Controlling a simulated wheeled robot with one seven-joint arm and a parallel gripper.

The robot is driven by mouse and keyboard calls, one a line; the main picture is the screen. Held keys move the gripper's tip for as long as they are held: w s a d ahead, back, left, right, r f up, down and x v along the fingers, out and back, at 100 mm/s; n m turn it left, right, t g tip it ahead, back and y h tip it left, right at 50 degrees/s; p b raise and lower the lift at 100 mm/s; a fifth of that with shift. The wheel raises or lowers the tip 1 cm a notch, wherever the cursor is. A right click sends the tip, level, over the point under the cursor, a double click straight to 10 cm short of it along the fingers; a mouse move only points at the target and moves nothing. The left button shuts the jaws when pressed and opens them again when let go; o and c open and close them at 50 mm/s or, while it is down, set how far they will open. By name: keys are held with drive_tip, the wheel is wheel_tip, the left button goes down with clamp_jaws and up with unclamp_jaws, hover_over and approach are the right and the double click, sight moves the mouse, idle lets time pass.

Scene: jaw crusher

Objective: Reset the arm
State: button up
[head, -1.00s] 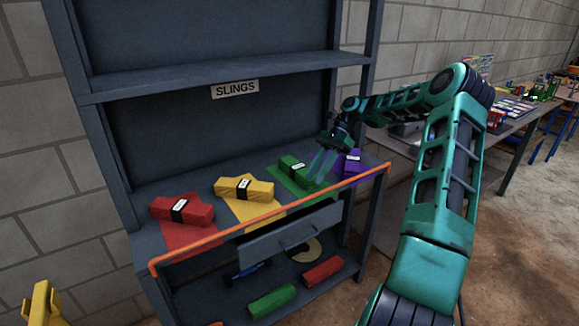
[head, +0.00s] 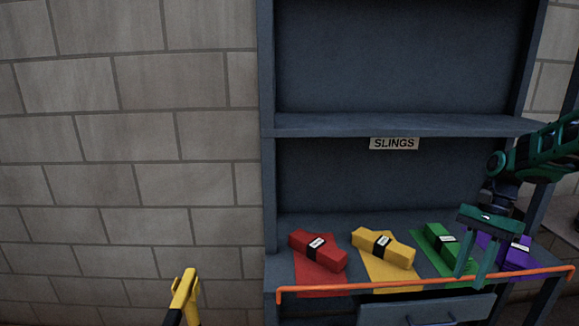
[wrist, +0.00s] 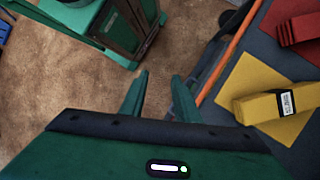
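My gripper (head: 471,277) is at the right of the head view, in front of the green and purple slings on the rack. Its two fingers point down and stand apart with nothing between them. In the wrist view my gripper (wrist: 160,76) shows the same open fingers above brown floor. My teal arm enters from the right edge of the head view; most of it is outside the picture.
A dark rack (head: 268,170) holds a red sling (head: 318,250), yellow sling (head: 383,248), green sling (head: 441,240) and purple sling (head: 517,257). An orange rail (head: 400,284) runs along the shelf front. A yellow post (head: 185,292) stands at lower left. Brick wall fills the left.

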drive_tip(key=s+r+n+t+h, duration=0.1)
drive_tip(key=s+n, duration=0.2)
drive_tip(key=s, duration=0.8)
drive_tip(key=s+a+r+n+t+h, duration=0.1)
drive_tip(key=s+n, duration=0.3)
drive_tip(key=s, duration=0.8)
drive_tip(key=shift+s+a+r+t+h, duration=0.2)
drive_tip(key=shift+a+t+h, duration=0.05)
drive_tip(key=shift+t+h, duration=0.4)
